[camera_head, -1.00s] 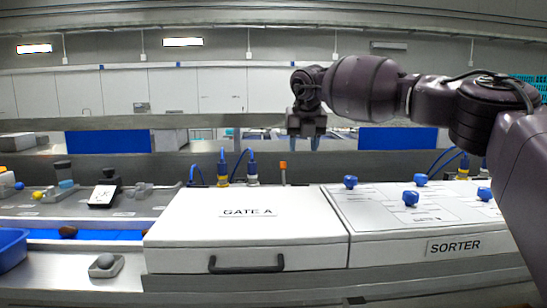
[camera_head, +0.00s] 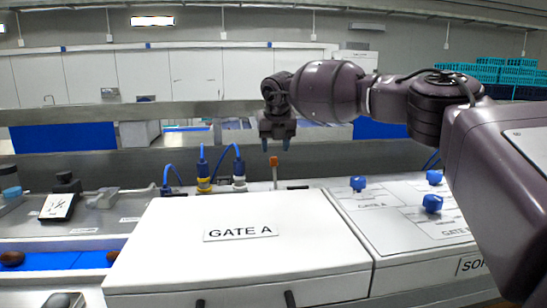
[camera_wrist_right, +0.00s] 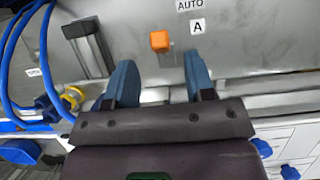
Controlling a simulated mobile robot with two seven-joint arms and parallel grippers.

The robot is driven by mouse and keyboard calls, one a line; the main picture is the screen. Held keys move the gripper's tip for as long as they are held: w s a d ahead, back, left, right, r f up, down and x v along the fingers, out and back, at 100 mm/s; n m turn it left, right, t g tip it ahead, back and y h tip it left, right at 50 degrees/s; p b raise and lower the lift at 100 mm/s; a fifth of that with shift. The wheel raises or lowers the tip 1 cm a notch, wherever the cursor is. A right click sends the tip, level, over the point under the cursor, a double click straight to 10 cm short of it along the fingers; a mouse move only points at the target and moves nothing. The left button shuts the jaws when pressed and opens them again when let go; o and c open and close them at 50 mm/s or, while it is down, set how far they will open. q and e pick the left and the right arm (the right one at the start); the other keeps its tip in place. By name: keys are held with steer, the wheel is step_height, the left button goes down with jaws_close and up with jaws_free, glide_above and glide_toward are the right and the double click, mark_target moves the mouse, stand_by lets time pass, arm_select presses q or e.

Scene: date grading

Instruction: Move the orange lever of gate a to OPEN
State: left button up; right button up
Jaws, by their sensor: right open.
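The orange lever (camera_head: 273,161) stands upright behind the white GATE A box (camera_head: 245,260). In the right wrist view the orange lever top (camera_wrist_right: 160,41) lies ahead of the fingertips, between their lines. My right gripper (camera_head: 278,147) is open and empty, pointing down above and close to the lever in the head view. In the right wrist view its two blue fingers (camera_wrist_right: 158,75) are spread apart. Labels AUTO (camera_wrist_right: 190,4) and A (camera_wrist_right: 197,26) sit beside the lever; an OPEN mark is not readable. My left gripper is not in view.
Blue cables with connectors (camera_head: 204,170) rise left of the lever; they also show in the right wrist view (camera_wrist_right: 48,100). The sorter panel (camera_head: 400,215) with several blue knobs is at right. A blue belt (camera_head: 60,261) with dark dates is at left.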

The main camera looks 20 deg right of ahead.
mark_target(274, 158)
steer(key=shift+p+x, duration=0.45)
steer(key=shift+x, duration=2.25)
jaws_close()
